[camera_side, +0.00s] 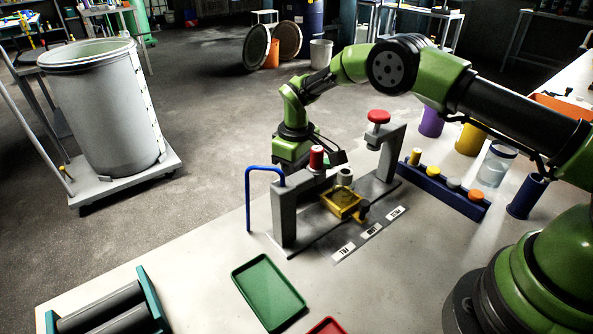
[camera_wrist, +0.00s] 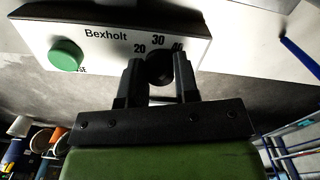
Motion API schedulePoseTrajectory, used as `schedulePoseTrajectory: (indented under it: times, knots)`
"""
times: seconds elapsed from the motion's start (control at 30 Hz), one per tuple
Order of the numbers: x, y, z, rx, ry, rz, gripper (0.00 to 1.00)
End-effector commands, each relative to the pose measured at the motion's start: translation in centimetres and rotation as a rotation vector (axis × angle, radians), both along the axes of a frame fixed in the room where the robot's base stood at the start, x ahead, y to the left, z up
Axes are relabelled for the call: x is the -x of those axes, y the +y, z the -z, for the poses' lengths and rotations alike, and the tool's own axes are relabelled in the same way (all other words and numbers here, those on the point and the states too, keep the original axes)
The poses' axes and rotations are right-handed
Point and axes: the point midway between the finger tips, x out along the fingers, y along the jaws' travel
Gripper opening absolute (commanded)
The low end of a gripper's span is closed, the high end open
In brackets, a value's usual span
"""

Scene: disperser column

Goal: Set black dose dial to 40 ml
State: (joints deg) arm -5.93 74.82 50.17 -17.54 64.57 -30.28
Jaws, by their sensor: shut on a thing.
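The black dose dial (camera_wrist: 159,70) sits on a white panel (camera_wrist: 60,30) lettered "Bexholt" in the wrist view. The numbers 20, 30 and 40 curve around the dial's upper side, with 40 partly covered by my right finger. My gripper (camera_wrist: 158,79) is shut on the dial, one finger on each side. I cannot make out a pointer mark on the dial. A green button (camera_wrist: 66,55) is on the panel's left. In the side view my gripper (camera_side: 335,158) is behind the grey disperser stand (camera_side: 285,215); the dial is hidden there.
The stand carries a red cap (camera_side: 317,157), a red knob (camera_side: 378,117) and a blue tube (camera_side: 248,195). A yellow tray (camera_side: 342,203) sits between its posts. A green tray (camera_side: 268,291) lies in front, and a blue rack (camera_side: 445,190) stands right.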

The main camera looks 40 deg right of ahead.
Motion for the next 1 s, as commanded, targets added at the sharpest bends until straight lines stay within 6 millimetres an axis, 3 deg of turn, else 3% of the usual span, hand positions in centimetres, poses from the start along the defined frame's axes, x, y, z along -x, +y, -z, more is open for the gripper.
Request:
schedulePoseTrajectory:
  times: [0.63, 0.67, 0.73, 1.0]
  knots:
    - [-0.13, 0.05, -0.07, -0.001, -0.006, 0.059, 0.05]
    - [-0.13, 0.05, -0.07, -0.001, -0.006, 0.059, 0.36]
    - [-0.11, 0.05, -0.06, -0.001, -0.006, 0.059, 0.52]
    - [-0.07, 0.02, -0.07, 0.0, -0.003, 0.06, 0.54]
